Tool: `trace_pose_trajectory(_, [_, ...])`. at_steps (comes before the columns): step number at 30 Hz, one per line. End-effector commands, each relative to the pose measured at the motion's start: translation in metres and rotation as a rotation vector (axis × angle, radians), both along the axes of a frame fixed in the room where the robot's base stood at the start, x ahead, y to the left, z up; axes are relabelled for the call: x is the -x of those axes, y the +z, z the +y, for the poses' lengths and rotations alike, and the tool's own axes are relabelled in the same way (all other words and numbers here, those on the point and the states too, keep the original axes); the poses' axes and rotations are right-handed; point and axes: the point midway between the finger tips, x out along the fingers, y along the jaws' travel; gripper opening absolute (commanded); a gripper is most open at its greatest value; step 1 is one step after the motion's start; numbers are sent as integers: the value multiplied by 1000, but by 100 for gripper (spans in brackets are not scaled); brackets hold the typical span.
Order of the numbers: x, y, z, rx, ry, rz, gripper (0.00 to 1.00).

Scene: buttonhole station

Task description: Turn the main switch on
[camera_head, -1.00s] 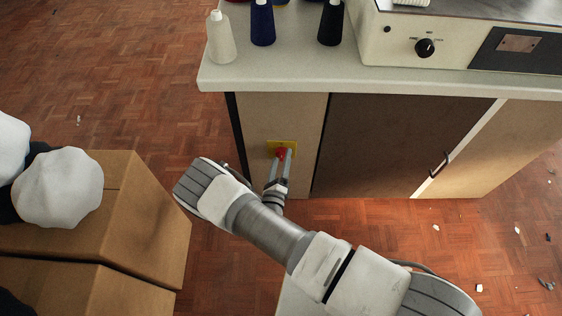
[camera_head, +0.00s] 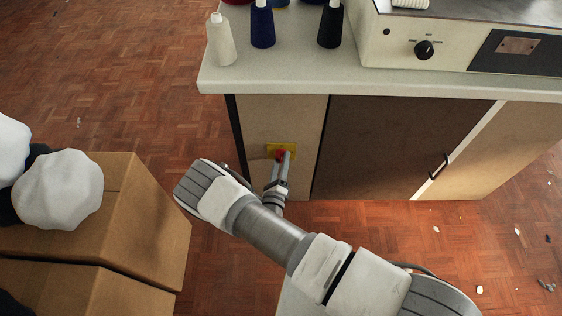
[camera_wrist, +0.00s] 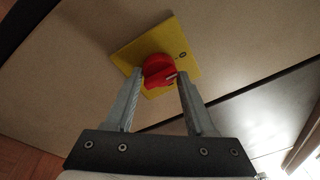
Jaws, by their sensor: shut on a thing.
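The main switch is a red rotary knob (camera_head: 281,154) on a yellow plate (camera_head: 271,148), set in the beige front panel of the cabinet. The wrist view shows the red knob (camera_wrist: 157,70) between the two fingertips, with the yellow plate (camera_wrist: 186,48) behind it. My gripper (camera_head: 282,160) reaches the panel from the front and is shut on the knob. In the wrist view my gripper (camera_wrist: 157,78) has one finger at each side of the knob. The fingers hide part of the plate.
The counter edge (camera_head: 400,90) overhangs above the switch. Thread cones (camera_head: 221,40) and a machine (camera_head: 440,35) with a black dial stand on it. Cardboard boxes (camera_head: 150,215) with white bundles stand at left. A cabinet door with a handle (camera_head: 438,166) is at right.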

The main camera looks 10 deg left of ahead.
Motion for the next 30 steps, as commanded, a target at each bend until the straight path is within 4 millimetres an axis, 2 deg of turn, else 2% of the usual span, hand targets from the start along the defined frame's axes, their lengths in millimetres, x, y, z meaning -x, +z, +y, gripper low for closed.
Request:
trace_pose_trajectory(11, [1, 2, 2, -216, 3, 56, 0])
trace_pose_trajectory(30, [2, 4, 2, -805, 2, 201, 0])
